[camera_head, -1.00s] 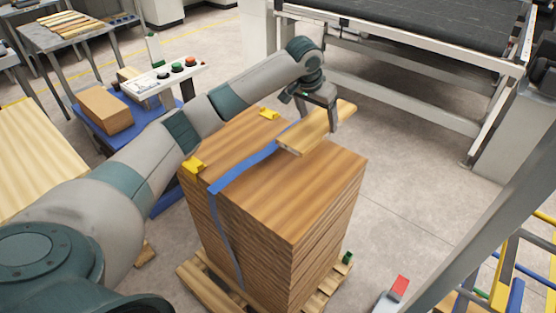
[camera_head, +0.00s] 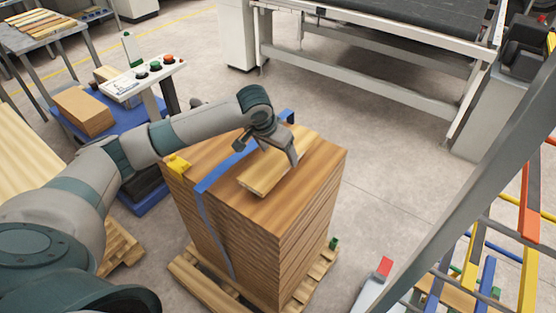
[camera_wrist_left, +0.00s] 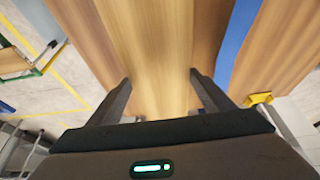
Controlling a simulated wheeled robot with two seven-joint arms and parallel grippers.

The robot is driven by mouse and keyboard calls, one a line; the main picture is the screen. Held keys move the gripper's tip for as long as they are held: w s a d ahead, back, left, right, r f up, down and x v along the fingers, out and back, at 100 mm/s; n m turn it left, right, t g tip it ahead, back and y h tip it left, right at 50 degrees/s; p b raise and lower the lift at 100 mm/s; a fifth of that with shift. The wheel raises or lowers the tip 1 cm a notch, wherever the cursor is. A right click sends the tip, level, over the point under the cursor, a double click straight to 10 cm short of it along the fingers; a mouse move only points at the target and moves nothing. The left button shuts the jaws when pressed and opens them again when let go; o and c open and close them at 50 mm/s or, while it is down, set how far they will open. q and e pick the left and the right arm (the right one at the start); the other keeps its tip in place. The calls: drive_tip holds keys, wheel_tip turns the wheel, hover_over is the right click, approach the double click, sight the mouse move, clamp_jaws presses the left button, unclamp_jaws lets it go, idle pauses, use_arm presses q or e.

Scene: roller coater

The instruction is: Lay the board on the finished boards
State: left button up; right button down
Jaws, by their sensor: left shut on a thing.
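The board (camera_head: 258,180) is a short, light wooden plank. It is over the top of the stack of finished boards (camera_head: 312,185), right of the blue strap (camera_head: 205,186). I cannot tell whether it touches the stack. My left gripper (camera_head: 283,160) is shut on the board from above. In the left wrist view the board (camera_wrist_left: 152,45) runs between the two fingers of my left gripper (camera_wrist_left: 158,85), with darker stack boards (camera_wrist_left: 212,30) beside it. My right gripper is not in view.
The stack stands on a wooden pallet (camera_head: 200,287). A yellow corner guard (camera_head: 177,165) sits at the strapped edge. A control panel (camera_head: 150,78) and a cardboard-coloured block (camera_head: 84,110) are at the left. A conveyor machine (camera_head: 390,70) stands behind.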

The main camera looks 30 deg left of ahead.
sight(276, 158)
use_arm(q)
drive_tip(key=shift+f, duration=0.2)
wheel_tip(276, 158, down, 3)
drive_tip(key=shift+r+p, duration=0.1)
drive_tip(key=shift+p, duration=0.55)
drive_tip(key=shift+f, duration=0.35)
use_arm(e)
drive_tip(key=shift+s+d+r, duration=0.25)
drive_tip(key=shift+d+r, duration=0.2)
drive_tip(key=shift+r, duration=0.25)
use_arm(q)
drive_tip(key=o, duration=1.3)
drive_tip(key=shift+f, duration=0.15)
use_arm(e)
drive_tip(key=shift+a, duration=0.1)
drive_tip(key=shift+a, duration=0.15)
use_arm(q)
drive_tip(key=shift+s+r, duration=0.1)
drive_tip(key=shift+r, duration=0.35)
drive_tip(key=b+v, duration=0.2)
drive_tip(key=v, duration=0.9)
drive_tip(key=shift+s+r, duration=0.1)
drive_tip(key=shift+r, duration=0.05)
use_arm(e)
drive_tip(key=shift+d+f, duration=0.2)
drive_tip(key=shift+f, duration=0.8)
